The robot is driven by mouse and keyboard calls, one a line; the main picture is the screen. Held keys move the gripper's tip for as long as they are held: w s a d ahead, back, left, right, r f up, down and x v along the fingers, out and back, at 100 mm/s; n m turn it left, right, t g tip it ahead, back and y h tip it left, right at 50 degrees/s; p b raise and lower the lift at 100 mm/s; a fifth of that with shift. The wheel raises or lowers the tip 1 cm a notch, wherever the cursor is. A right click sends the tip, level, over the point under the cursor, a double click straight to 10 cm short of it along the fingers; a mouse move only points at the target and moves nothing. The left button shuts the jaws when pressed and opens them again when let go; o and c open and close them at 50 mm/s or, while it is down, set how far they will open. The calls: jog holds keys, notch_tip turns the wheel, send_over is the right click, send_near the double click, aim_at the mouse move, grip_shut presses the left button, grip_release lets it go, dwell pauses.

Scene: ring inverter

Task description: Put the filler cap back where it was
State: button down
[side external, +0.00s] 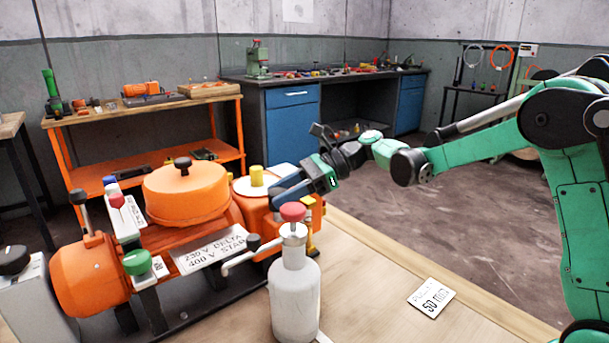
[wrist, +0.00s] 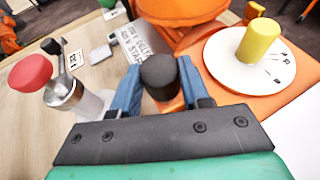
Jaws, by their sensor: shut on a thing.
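The filler cap appears to be the dark round cap (wrist: 159,76) between my fingers in the wrist view. My gripper (wrist: 165,84) is shut on it, with one blue finger on each side. In the side view my gripper (side external: 280,196) points down and left over the right part of the orange machine (side external: 85,275). The cap is not clearly visible there. Its underside and the filler opening are hidden, so I cannot tell whether it touches the machine.
A white bottle (side external: 295,298) with a red top (side external: 292,211) stands close in front of my gripper. A yellow knob (side external: 257,175) on a white dial (wrist: 225,62) is beside it. An orange dome (side external: 187,192) rises to the left. The bench's right part is mostly clear around a card (side external: 431,298).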

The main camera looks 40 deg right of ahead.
jog(key=shift+f, duration=0.45)
jog(key=shift+c, duration=2.1)
grip_release()
jog(key=shift+r, duration=0.15)
jog(key=shift+r, duration=0.3)
jog(key=v, duration=1.2)
jog(key=s+a+f+n+t+h, duration=0.1)
jog(key=s+a+f+n+h, duration=0.2)
jog(key=n, duration=0.8)
jog(key=s+a+f+n+t+h, duration=0.1)
jog(key=s+a+f+n+h, duration=0.2)
jog(key=s+f+n+h, duration=0.2)
jog(key=s+n+h, duration=0.3)
jog(key=n+h, duration=0.1)
jog(key=n, duration=0.2)
jog(key=shift+s+f, duration=0.15)
jog(key=shift+s, duration=0.05)
